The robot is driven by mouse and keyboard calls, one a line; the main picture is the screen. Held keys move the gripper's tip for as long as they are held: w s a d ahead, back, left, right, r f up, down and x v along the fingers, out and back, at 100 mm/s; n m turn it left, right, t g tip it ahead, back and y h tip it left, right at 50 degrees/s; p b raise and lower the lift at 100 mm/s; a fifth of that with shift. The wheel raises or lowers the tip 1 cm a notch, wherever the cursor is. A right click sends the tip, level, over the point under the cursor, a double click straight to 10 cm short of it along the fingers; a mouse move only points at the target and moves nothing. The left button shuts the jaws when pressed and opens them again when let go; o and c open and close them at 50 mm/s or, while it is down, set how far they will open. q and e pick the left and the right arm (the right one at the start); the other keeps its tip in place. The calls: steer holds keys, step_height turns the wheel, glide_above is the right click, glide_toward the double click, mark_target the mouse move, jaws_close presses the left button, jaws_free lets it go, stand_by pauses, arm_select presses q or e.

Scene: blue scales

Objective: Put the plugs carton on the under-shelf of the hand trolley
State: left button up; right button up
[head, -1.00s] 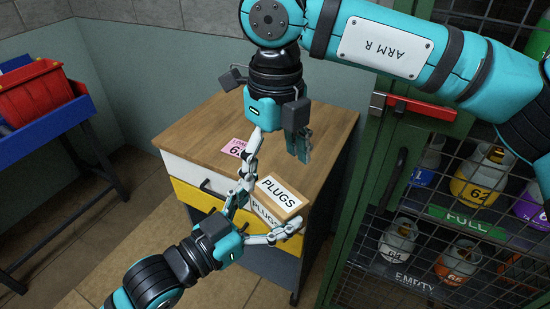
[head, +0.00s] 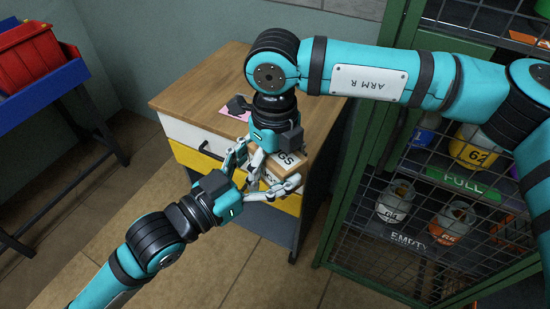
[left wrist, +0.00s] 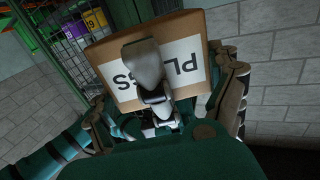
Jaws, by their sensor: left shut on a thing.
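The plugs carton (head: 286,159) is a small brown box with white labels, held in front of the wooden-topped drawer cabinet. My left gripper (head: 266,174) is shut on it from the front left. In the left wrist view the carton (left wrist: 192,70) fills the middle, with one finger across its label and others at its sides. My right gripper (head: 264,152) comes down from above, right over the carton, and hides part of it. Its fingers are mostly hidden, so I cannot tell whether they are open or touch the carton. I see no hand trolley that I can make out.
The drawer cabinet (head: 190,90) has a pink note (head: 234,116) on top. A green mesh cage (head: 345,205) with gas cylinders stands at the right. A blue-topped stand (head: 40,95) with a red bin (head: 28,68) is at the left. Floor is free between.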

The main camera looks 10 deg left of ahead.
steer(key=c, duration=1.4)
arm_select(q)
steer(key=o, duration=1.1)
arm_select(e)
steer(key=shift+a, duration=0.1)
steer(key=shift+c, duration=0.6)
